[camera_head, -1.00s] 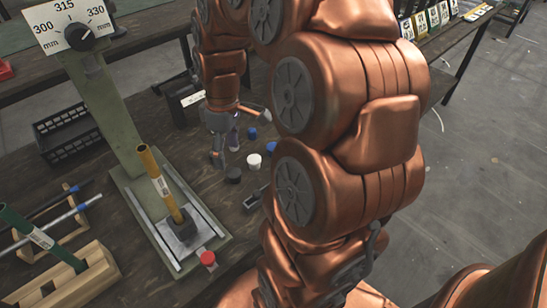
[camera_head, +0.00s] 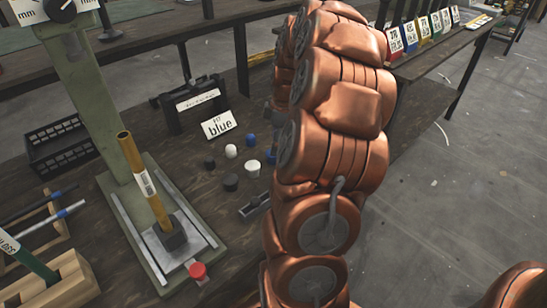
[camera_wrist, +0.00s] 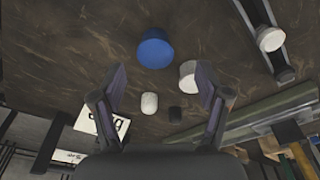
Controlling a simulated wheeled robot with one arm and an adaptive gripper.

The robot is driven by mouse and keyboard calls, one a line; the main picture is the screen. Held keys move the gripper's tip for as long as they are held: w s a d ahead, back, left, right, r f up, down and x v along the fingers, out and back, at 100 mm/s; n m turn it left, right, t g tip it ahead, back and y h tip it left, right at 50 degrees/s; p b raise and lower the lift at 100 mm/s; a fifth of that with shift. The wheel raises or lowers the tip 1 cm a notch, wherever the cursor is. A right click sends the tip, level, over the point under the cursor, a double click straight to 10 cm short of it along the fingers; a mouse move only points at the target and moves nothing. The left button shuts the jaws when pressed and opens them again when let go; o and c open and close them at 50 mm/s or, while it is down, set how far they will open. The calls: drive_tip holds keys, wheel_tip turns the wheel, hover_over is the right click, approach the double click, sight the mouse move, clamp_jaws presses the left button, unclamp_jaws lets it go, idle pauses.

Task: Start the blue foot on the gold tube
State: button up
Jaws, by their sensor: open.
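The gold tube (camera_head: 145,182) stands tilted in a dark block on the green press base, with a white label on its side. In the wrist view, a blue foot (camera_wrist: 155,48) lies just beyond my gripper (camera_wrist: 160,72), near the middle of the gap. My gripper is open and empty between its fingers. In the head view, my arm hides the gripper.
A dark grey channel (camera_head: 254,206) lies in front. A red knob (camera_head: 197,270) is at the press base's front. Bare bench lies between press and feet.

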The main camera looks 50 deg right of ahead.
drive_tip(key=shift+w+f+b, duration=0.25)
drive_tip(key=shift+f+b, duration=0.35)
drive_tip(key=shift+f, duration=0.75)
drive_tip(key=shift+w+f+b, duration=0.2)
drive_tip(key=shift+f+b, duration=0.4)
drive_tip(key=shift+f, duration=0.75)
drive_tip(key=c, duration=1)
